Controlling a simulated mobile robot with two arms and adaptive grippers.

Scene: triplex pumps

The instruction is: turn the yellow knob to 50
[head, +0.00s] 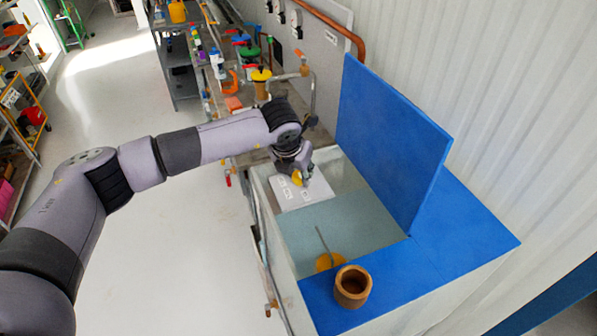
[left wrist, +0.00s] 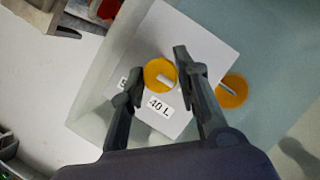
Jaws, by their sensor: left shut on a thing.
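The yellow knob (head: 296,179) sits on a white panel (head: 317,196) inside the open blue-topped tank. In the left wrist view the knob (left wrist: 158,73) is a round yellow disc with a pale raised bar. My left gripper (head: 301,177) reaches down into the tank and is shut on the knob; in the left wrist view its fingers (left wrist: 160,72) stand on either side of it. A label reading "40 L" (left wrist: 160,106) lies just beside the knob, and a second label (left wrist: 123,84) is partly hidden by a finger. My right gripper is not in view.
A raised blue lid (head: 390,140) stands at the right of the opening. A second yellow disc (head: 325,263) with a thin rod lies lower in the tank. A brown cup-like part (head: 352,286) sits on the blue rim.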

